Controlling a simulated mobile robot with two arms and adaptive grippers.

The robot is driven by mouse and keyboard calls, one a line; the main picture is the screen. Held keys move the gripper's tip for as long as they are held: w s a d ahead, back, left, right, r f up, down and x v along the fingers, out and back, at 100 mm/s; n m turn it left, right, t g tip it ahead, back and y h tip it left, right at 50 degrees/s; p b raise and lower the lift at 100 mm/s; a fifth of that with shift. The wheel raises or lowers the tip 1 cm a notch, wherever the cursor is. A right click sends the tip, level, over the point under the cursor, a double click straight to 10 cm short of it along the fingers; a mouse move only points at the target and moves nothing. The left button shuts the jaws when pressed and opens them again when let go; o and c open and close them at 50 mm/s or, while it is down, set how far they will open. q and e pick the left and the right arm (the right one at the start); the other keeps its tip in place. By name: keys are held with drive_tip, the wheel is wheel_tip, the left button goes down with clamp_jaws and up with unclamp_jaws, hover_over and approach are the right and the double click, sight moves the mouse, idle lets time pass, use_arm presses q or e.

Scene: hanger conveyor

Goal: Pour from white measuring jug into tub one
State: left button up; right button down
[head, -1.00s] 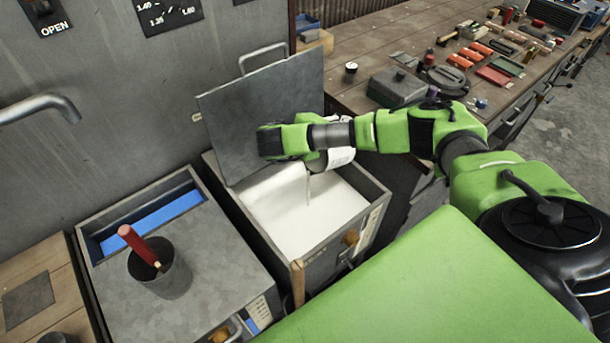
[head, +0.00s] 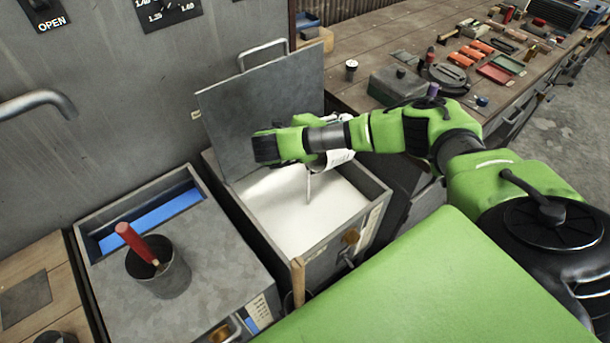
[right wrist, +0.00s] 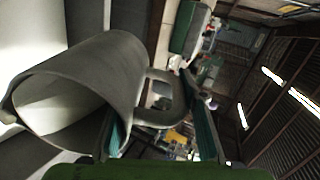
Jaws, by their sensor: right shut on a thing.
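The white measuring jug (head: 338,159) is tipped over an open tub (head: 377,195) in the head view, partly hidden behind my right arm. A thin grey stream (head: 308,187) runs down from it to the white contents of the tub. The right wrist view shows the jug (right wrist: 110,75) large and grey in shade, lying on its side with its mouth to the left. My right gripper (right wrist: 160,118) is shut on the jug's handle, with a finger on each side. I cannot read a tub number. My left gripper is not in view.
The tub's grey lid (head: 265,105) stands raised behind the jug, close to my right wrist. A second, covered tub (head: 110,290) at left bears a dark cup (head: 165,275) with a red handle. A cluttered bench (head: 390,50) lies at the back right.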

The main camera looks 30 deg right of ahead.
drive_tip(key=shift+a, duration=0.15)
drive_tip(key=shift+a+h, duration=0.25)
drive_tip(key=shift+h, duration=0.35)
drive_tip(key=shift+p, duration=0.4)
drive_tip(key=shift+s+a+f+h+p, duration=0.1)
drive_tip(key=shift+a+h+p, duration=0.35)
drive_tip(key=shift+p, duration=0.4)
drive_tip(key=shift+t, duration=0.3)
drive_tip(key=shift+s+a+f+h+p, duration=0.1)
drive_tip(key=shift+a+f+h+p, duration=0.1)
drive_tip(key=shift+a+h+p, duration=0.35)
drive_tip(key=shift+f+p, duration=0.1)
drive_tip(key=shift+p, duration=0.2)
idle(0.6)
